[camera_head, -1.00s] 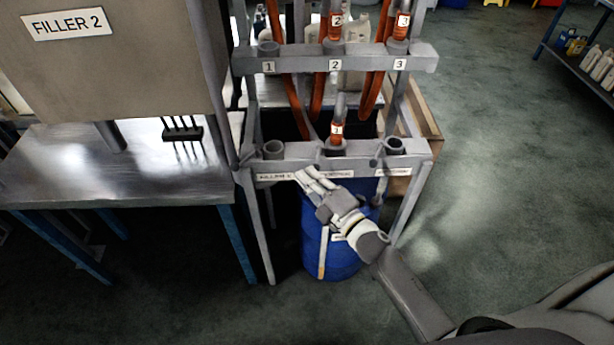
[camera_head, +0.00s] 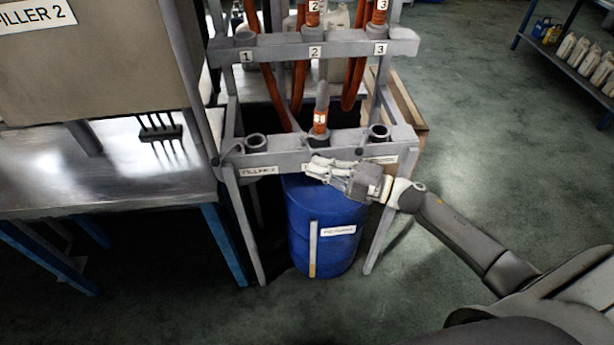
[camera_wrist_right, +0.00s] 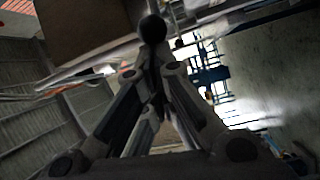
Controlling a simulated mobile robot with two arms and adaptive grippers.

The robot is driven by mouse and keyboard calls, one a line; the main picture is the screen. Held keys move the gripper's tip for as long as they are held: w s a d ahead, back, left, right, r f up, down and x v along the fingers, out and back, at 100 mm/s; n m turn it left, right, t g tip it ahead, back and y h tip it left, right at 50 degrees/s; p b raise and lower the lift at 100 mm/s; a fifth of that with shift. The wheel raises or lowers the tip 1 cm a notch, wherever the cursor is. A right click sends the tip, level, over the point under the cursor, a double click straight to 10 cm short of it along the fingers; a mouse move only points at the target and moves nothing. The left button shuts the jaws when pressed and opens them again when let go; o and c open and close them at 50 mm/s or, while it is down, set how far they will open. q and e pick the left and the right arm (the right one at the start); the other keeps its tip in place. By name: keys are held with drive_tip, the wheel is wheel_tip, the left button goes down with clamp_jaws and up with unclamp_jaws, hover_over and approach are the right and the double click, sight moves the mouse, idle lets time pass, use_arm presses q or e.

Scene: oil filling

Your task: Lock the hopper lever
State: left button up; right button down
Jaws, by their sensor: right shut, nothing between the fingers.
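My right gripper (camera_head: 314,168) is shut and empty in the head view. Its fingers point left, in front of the lower grey rack bar (camera_head: 286,153) near its middle socket. In the right wrist view the finger links close together (camera_wrist_right: 160,95). A dark round knob (camera_wrist_right: 152,29) shows just beyond the fingertips there; I cannot tell whether they touch it or whether it belongs to the hopper lever. The lever is not clearly made out in the head view, and the gripper hides part of the bar. My left gripper is not in view.
A blue drum (camera_head: 325,225) stands below the bar. The Filler 2 machine (camera_head: 90,75) and metal table (camera_head: 100,185) are at left. Open floor (camera_head: 480,130) lies at right.

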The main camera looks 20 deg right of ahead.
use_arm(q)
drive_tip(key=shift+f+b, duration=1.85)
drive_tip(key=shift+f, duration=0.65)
use_arm(e)
drive_tip(key=shift+w+d+n+g+y, duration=0.1)
drive_tip(key=shift+d+n+g+y, duration=0.55)
drive_tip(key=shift+d, duration=0.25)
drive_tip(key=shift+w+d+n+g+y, duration=0.1)
drive_tip(key=shift+d+n+g+y, duration=0.3)
drive_tip(key=shift+d+g, duration=0.45)
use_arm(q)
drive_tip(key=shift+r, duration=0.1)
